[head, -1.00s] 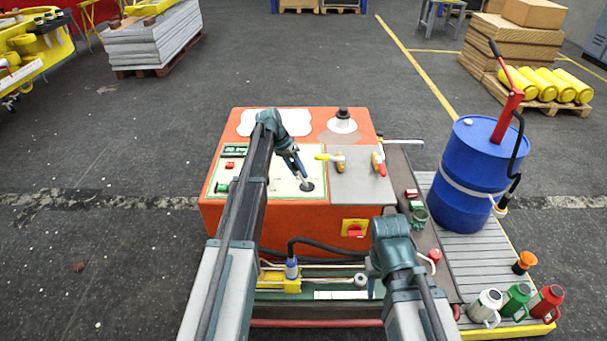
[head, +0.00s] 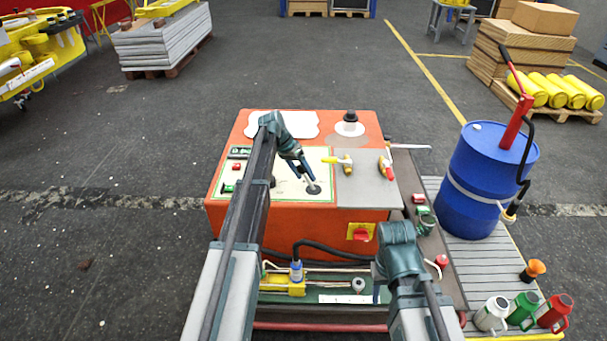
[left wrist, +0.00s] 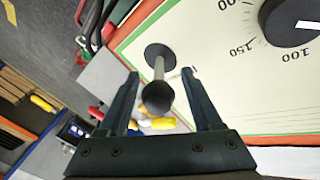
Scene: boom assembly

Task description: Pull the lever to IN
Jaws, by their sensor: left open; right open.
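The lever stands on an orange console's pale panel. In the left wrist view, its round dark base, thin metal stalk and dark round knob (left wrist: 157,97) lie between the two fingers of my open left gripper (left wrist: 160,110). I see no finger contact. The IN marking is not readable. My right gripper (head: 378,291) is low in front of the console, mostly hidden by its own wrist.
The panel carries a black dial (left wrist: 293,22) close to the lever. Yellow-handled (head: 338,160) and red-handled (head: 387,168) tools lie on the grey plate to the right. A blue drum (head: 475,190) stands at the right.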

